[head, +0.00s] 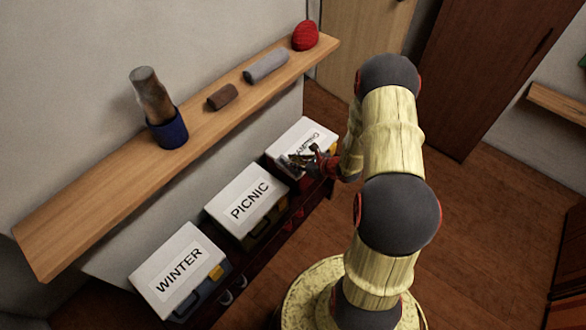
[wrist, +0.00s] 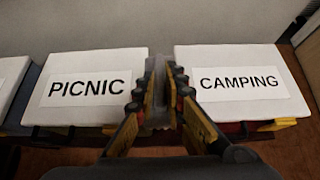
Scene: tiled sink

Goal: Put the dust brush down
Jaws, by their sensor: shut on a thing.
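My gripper (head: 312,160) is over the front of the box marked CAMPING (head: 302,133), at the far end of the row of boxes. In the wrist view its two dark and yellow fingers (wrist: 160,92) point at the gap between the PICNIC and CAMPING boxes. They are shut on a narrow greyish thing (wrist: 158,118), which I take to be the dust brush. The fingers hide most of it, so its shape and bristles cannot be made out. Whether it touches a box is not clear.
White-lidded boxes marked WINTER (head: 180,272) and PICNIC (head: 247,205) stand in the row. A wooden shelf (head: 90,215) above holds a blue cup (head: 168,130) with a tall roll, a brown block (head: 222,97), a grey bar (head: 267,66) and a red ball (head: 305,36).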

